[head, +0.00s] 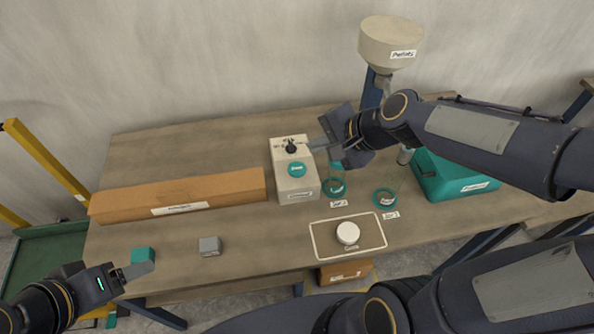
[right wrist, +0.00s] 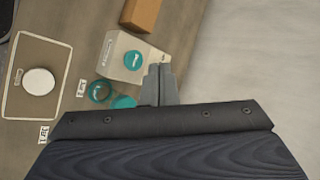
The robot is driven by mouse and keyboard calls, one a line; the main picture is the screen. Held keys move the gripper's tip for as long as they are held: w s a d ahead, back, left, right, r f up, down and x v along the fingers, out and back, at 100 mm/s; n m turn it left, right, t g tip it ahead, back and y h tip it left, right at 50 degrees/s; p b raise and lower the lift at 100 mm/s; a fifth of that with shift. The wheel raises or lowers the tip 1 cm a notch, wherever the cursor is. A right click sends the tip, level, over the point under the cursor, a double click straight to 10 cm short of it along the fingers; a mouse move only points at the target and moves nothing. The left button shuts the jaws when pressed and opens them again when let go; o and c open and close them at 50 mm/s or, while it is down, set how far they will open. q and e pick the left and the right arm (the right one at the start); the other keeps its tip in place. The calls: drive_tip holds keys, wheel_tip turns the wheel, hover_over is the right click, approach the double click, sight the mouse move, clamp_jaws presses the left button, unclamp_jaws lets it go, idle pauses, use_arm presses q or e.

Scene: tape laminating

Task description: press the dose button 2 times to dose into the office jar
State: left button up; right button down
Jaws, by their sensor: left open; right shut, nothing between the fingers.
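A beige dosing box (head: 297,188) stands mid-table with a round teal button (head: 297,169) on top and a black knob behind it. The button also shows in the right wrist view (right wrist: 132,60). My right gripper (head: 318,144) is shut and empty, with its fingertips above and just right of the box, apart from the button in the picture. A teal-ringed jar (head: 335,187) stands right of the box, and another teal-ringed jar (head: 385,199) stands further right. My left gripper (head: 140,268) is open at the front left.
A long brown carton (head: 180,195) lies left of the box. A small grey block (head: 209,246) and a teal block (head: 143,255) sit near the front edge. A white round lid (head: 347,232) lies on a bordered mat (head: 372,242). A beige hopper (head: 391,42) rises behind.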

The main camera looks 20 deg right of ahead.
sight(301, 170)
drive_tip(key=w+f+m+b, duration=0.1)
drive_tip(key=w+f+m, duration=0.6)
drive_tip(key=w, duration=0.2)
drive_tip(key=shift+w+a+m+t, duration=0.2)
drive_tip(key=shift+a+m+t, duration=0.1)
drive_tip(key=shift+a+t, duration=0.1)
drive_tip(key=shift+f, duration=0.2)
wheel_tip(301, 170, down, 9)
drive_tip(key=b, duration=0.9)
drive_tip(key=shift+r, duration=0.2)
idle(0.7)
drive_tip(key=shift+f+b, duration=0.3)
drive_tip(key=shift+f, duration=0.1)
drive_tip(key=shift+f+b, duration=0.5)
drive_tip(key=shift+f, duration=0.05)
idle(0.6)
drive_tip(key=shift+r, duration=0.1)
drive_tip(key=shift+r+p, duration=0.85)
drive_tip(key=shift+p, duration=0.1)
